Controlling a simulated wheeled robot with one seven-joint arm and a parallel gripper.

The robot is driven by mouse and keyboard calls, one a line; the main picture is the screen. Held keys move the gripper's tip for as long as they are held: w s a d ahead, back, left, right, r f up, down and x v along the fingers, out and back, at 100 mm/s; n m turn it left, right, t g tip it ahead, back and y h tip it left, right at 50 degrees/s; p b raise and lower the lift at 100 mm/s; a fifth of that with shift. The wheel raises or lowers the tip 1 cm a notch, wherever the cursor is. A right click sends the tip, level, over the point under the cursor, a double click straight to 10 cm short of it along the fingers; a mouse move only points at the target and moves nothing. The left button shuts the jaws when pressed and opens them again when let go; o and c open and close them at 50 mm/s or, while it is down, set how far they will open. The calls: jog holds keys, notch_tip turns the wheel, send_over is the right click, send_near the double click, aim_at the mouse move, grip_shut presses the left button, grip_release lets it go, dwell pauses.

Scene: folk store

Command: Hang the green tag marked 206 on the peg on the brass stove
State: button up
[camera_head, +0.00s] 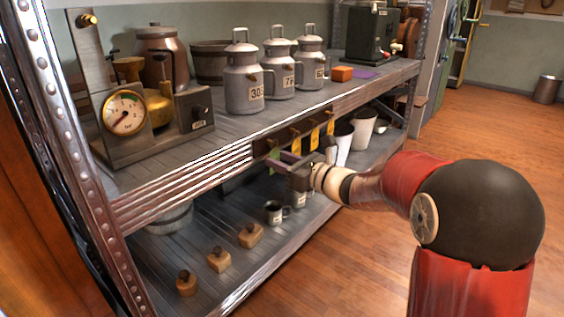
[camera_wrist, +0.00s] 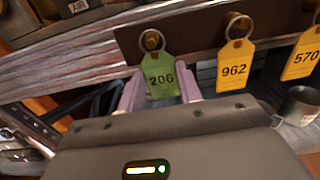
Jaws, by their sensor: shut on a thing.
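The green tag marked 206 (camera_wrist: 161,74) hangs by its ring from a hook on the dark rail under the upper shelf. In the head view the green tag (camera_head: 273,154) is small and partly hidden. My gripper (camera_wrist: 160,92) is shut on the tag, with one pale purple finger at each side; in the head view my gripper (camera_head: 284,162) is at the rail. The brass stove (camera_head: 160,106) stands on the upper shelf at left, with a round gauge. A tall metal plate at its back left carries a brass peg (camera_head: 88,20), which looks bare.
Yellow tags, including 962 (camera_wrist: 235,65) and 570 (camera_wrist: 302,59), hang to the right of the green one. Numbered grey cans (camera_head: 243,85) stand right of the stove. The shelf edge (camera_head: 180,190) lies between my gripper and the stove. A metal upright (camera_head: 50,100) bounds the left.

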jog(key=shift+s+d, duration=0.1)
jog(key=shift+d, duration=0.05)
jog(key=shift+v, duration=0.8)
dwell(0.4)
jog(key=s+d, duration=0.1)
jog(key=s+d+r, duration=0.1)
jog(key=shift+s+d, duration=0.1)
jog(key=shift+d, duration=0.25)
dwell(1.2)
